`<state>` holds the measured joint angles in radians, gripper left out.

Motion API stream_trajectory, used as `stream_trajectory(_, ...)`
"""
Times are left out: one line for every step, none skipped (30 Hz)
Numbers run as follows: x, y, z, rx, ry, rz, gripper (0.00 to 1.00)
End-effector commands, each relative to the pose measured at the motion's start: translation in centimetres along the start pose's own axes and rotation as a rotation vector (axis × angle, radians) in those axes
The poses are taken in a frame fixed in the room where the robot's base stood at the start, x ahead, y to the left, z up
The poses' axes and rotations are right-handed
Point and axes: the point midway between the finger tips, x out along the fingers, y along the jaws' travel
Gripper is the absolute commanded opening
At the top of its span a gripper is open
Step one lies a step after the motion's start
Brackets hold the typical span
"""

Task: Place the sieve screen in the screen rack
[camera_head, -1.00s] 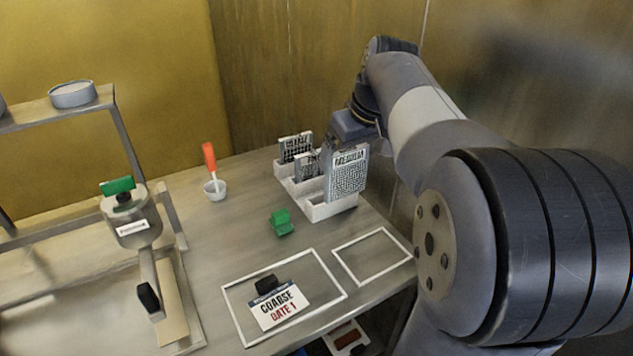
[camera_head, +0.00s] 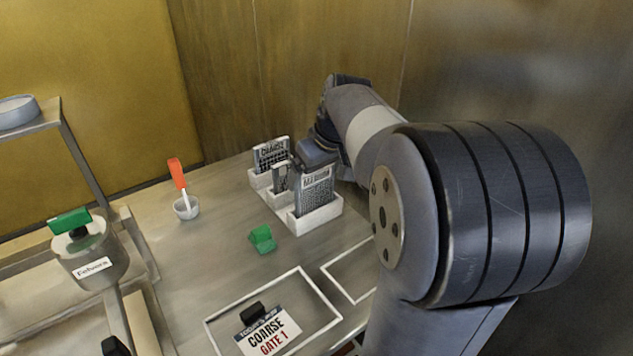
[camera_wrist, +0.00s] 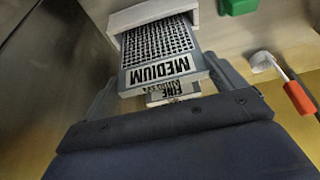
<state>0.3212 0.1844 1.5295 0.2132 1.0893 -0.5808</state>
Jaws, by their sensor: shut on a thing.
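The sieve screen (camera_head: 317,190), a grey perforated plate marked MEDIUM, stands upright with its lower end inside the nearest slot of the white screen rack (camera_head: 314,219). In the wrist view the screen (camera_wrist: 158,45) lies between my two fingers, and its far end enters the white slot (camera_wrist: 122,20). My gripper (camera_wrist: 166,85) is shut on the screen near its labelled end. In the head view my gripper (camera_head: 318,163) is over the rack, partly hidden by the screen. Whether the screen rests on the slot floor is hidden.
A coarse screen (camera_head: 271,153) and a fine screen (camera_head: 281,178) stand in the other rack slots, close behind. A green block (camera_head: 262,239), a cup with an orange-handled tool (camera_head: 178,180) and a COARSE GATE 1 card (camera_head: 268,333) are on the table.

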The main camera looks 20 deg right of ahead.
Motion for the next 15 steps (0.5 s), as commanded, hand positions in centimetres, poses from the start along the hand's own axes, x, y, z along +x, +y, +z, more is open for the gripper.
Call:
stream_trajectory(0.9,0.0,0.4,0.001,-0.004,-0.003,0.55)
stream_trajectory(1.3,0.0,0.6,0.001,-0.003,-0.002,0.55)
stream_trajectory(1.8,0.0,0.8,0.001,-0.004,-0.002,0.55)
stream_trajectory(2.0,0.0,0.9,0.001,-0.003,-0.002,0.55)
stream_trajectory(2.1,0.0,0.9,0.001,-0.001,-0.001,0.55)
stream_trajectory(2.2,0.0,0.9,0.0,0.0,0.0,0.55)
stream_trajectory(2.2,0.0,0.9,0.0,0.0,0.0,0.55)
stream_trajectory(2.1,0.0,0.9,0.0,0.001,0.0,0.55)
stream_trajectory(2.1,0.0,0.9,0.0,0.001,0.0,0.55)
stream_trajectory(2.1,0.0,0.9,0.0,0.0,0.0,0.55)
stream_trajectory(2.1,0.0,0.9,0.0,0.0,0.0,0.55)
stream_trajectory(2.2,0.0,0.9,0.0,0.0,0.0,0.55)
stream_trajectory(2.3,0.0,0.9,0.0,0.0,0.0,0.55)
stream_trajectory(2.4,0.0,1.0,0.0,0.0,0.0,0.55)
stream_trajectory(2.5,0.0,1.0,0.0,0.0,0.0,0.55)
